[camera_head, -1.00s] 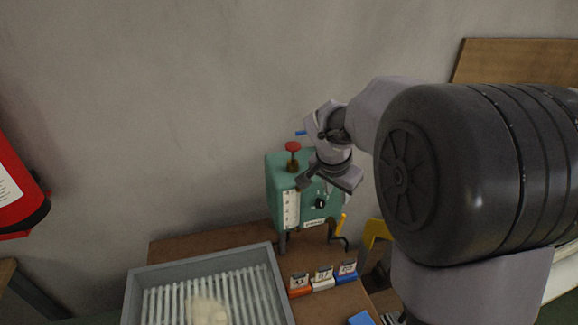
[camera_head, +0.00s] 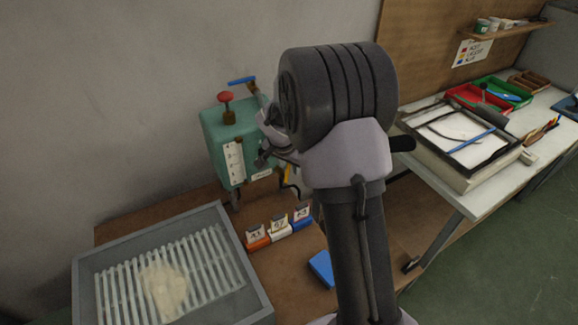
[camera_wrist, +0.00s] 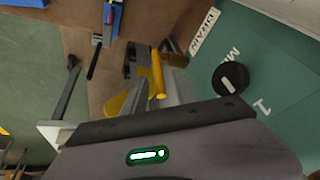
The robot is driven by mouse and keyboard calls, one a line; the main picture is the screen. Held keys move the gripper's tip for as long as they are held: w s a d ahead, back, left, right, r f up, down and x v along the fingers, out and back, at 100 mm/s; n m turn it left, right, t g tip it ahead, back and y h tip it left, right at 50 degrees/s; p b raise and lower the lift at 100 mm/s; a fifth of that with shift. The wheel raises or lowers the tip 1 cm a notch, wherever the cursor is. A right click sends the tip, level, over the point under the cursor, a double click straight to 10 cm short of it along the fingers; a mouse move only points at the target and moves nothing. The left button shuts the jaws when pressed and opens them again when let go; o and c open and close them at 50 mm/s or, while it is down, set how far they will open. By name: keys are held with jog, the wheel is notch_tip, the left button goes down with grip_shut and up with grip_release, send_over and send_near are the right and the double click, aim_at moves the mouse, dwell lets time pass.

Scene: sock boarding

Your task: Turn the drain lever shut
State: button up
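The green steamer box (camera_head: 212,125) stands on legs by the wall, with a white level scale (camera_head: 234,160) on its front. A yellow lever (camera_wrist: 157,76) shows beside the DRAIN label (camera_wrist: 204,32) in the wrist view. In the head view a small yellow part (camera_head: 287,176) shows under the box's right side. My gripper (camera_head: 268,154) is at the box's front right, mostly hidden by my arm. In the wrist view its grey finger parts lie close around the yellow lever; whether they touch it or are closed is unclear.
A black knob (camera_wrist: 231,78) sits on the box face near my gripper. A red knob (camera_head: 226,97) and blue handle (camera_head: 241,80) top the box. A grey tray (camera_head: 88,268) with a pale heap and several numbered blocks (camera_head: 279,231) are in front. A workbench (camera_head: 462,200) stands right.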

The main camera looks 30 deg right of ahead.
grip_shut()
dwell(1.4)
